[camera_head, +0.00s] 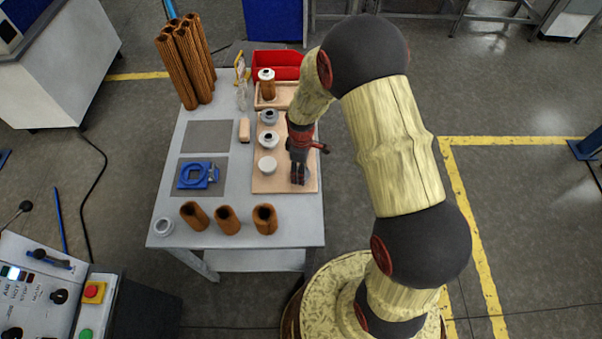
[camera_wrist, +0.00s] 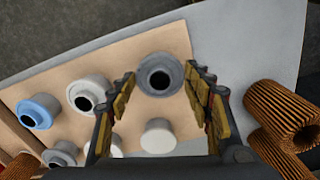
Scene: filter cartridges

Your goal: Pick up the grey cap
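The grey cap (camera_wrist: 160,75) has a round flange and a dark hole. In the wrist view it stands on the tan board (camera_wrist: 125,48), between my two fingertips. My gripper (camera_wrist: 161,92) is open and points down at it, with a finger to each side. I cannot tell whether the fingers touch the cap. In the head view my gripper (camera_head: 299,178) is over the right front part of the board, and I cannot make out the grey cap there.
In the wrist view a blue cap (camera_wrist: 36,110), a white cap (camera_wrist: 90,92) and a plain white disc (camera_wrist: 158,138) are nearby. Pleated brown cartridges (camera_head: 228,220) stand along the table's front. A blue fixture (camera_head: 196,176) and a red bin (camera_head: 278,64) are farther off.

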